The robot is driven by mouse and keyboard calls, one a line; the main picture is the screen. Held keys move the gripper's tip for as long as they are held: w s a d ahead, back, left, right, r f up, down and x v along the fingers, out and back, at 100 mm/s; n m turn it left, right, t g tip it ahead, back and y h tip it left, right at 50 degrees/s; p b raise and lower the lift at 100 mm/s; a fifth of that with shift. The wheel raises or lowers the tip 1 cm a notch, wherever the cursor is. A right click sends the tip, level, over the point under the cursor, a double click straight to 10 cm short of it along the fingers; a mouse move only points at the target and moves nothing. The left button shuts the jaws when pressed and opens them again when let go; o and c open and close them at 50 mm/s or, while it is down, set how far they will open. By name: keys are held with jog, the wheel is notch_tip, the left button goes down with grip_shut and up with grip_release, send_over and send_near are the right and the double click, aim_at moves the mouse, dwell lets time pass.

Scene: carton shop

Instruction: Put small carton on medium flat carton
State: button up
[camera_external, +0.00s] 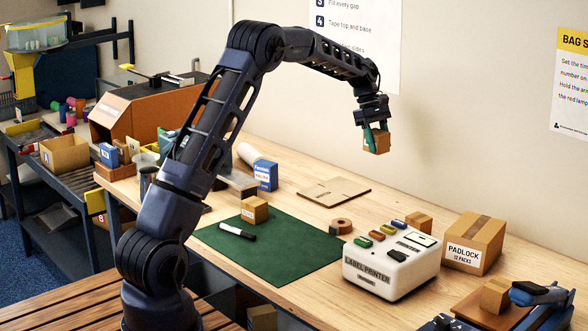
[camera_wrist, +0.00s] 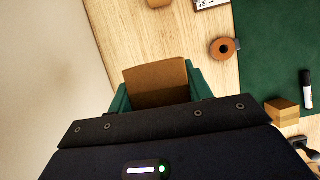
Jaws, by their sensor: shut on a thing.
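My gripper (camera_external: 377,136), with green fingers, is shut on a small brown carton (camera_external: 376,146) and holds it in the air above the back of the workbench. In the wrist view the held carton (camera_wrist: 156,82) shows between the green fingers. A flat tan carton (camera_external: 335,191), folded flat, lies on the bench below and left of the gripper, clear of the green mat. In the wrist view I cannot make out the flat carton; the held carton and gripper hide part of the bench.
The green mat (camera_external: 270,254) bears a small carton (camera_external: 254,211) and a marker (camera_external: 237,231). A tape roll (camera_external: 341,226), a label printer (camera_external: 391,266) and a padlock carton (camera_external: 473,243) stand to the right. A blue box (camera_external: 265,176) stands left of the flat carton.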

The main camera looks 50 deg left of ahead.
jog(key=r, duration=0.1)
send_over(340, 192)
jog(key=a, duration=0.1)
jog(key=f, duration=2)
jog(key=shift+s+a, duration=0.1)
jog(key=shift+a, duration=0.2)
jog(key=o, duration=1)
jog(key=shift+f, duration=0.1)
jog(key=shift+c, duration=0.2)
